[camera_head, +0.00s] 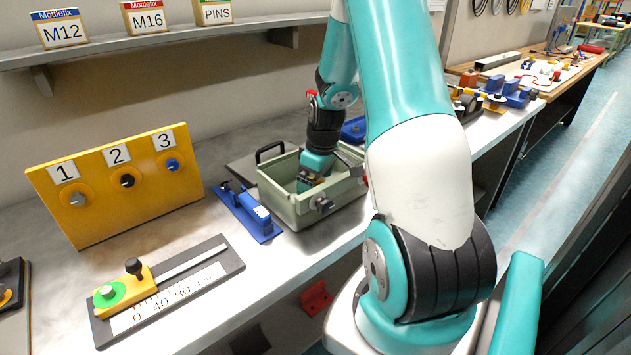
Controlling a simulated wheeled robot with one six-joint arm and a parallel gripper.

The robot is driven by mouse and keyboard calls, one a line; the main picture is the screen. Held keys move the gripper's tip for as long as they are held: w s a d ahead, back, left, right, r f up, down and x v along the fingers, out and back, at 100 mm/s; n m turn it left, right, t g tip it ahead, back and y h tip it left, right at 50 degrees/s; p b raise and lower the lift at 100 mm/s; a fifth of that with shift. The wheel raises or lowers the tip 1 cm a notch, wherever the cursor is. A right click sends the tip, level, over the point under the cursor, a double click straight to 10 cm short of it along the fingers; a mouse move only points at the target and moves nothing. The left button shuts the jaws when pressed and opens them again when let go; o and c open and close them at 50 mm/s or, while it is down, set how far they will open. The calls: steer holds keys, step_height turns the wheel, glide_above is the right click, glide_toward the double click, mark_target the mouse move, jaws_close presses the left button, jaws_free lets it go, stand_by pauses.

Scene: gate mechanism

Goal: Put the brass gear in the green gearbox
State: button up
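The green gearbox (284,200) is an open-topped pale green box on the bench, with a black handle at its back left and a dark knob on its front. My gripper (306,184) points down into the gearbox, at or below its rim. A small yellowish piece (318,180) shows at the gripper's tip; it may be the brass gear, but it is too small and hidden to be sure. The fingers are mostly hidden by the wrist and the box wall, so I cannot tell whether they are open or shut.
A blue clamp-like fixture (248,212) stands just left of the gearbox. A shelf with labelled boxes (145,17) runs above. Bare bench shows in front of the panel.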

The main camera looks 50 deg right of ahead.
step_height(320, 180, up, 11)
steer(key=s, duration=0.2)
steer(key=a+r+n+y, duration=0.1)
steer(key=a+r+n, duration=0.15)
steer(key=a, duration=1.05)
steer(key=a+r+n+y, duration=0.1)
steer(key=a+r, duration=0.2)
steer(key=a, duration=0.9)
steer(key=s+a+r+n+g+y, duration=0.1)
steer(key=s+a+r+y, duration=0.1)
steer(key=s+a, duration=1.1)
steer(key=shift+a+n+g, duration=0.2)
steer(key=shift+n+g, duration=0.1)
steer(key=shift+n, duration=0.05)
steer(key=shift+s, duration=0.1)
